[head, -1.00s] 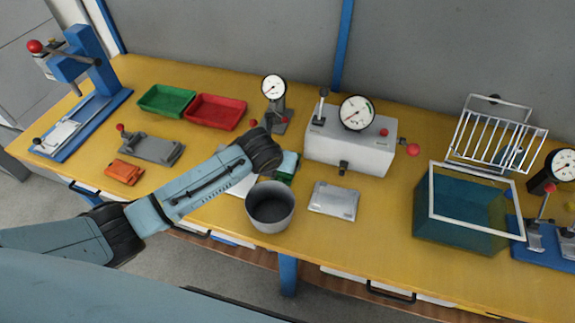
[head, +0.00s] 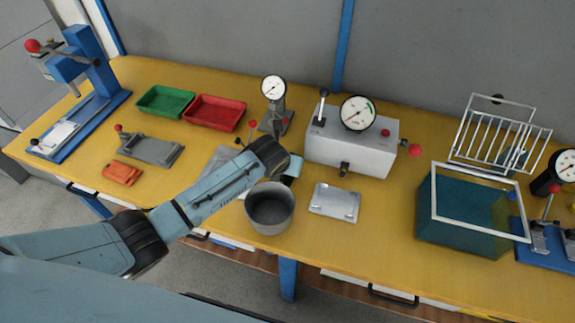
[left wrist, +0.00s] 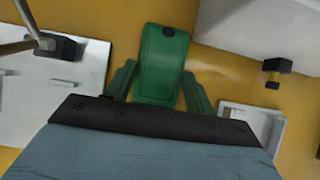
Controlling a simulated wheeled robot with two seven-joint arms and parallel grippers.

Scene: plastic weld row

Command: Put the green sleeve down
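My left arm reaches in from the left in the head view, and its gripper (head: 291,169) is low over the middle of the yellow bench, just behind a round grey bin. In the left wrist view a green piece (left wrist: 163,65), taken as the green sleeve, sits straight ahead of the gripper's dark edge, with a narrow green part on each side. Its near end is hidden by the gripper. My right gripper is not in view.
The grey bin (head: 270,208) stands near the front edge. A grey plate (head: 335,200) lies right of it, below the white gauge box (head: 350,148). Green (head: 166,100) and red (head: 215,112) trays are at back left. A teal tank (head: 462,215) stands right; bench before it is clear.

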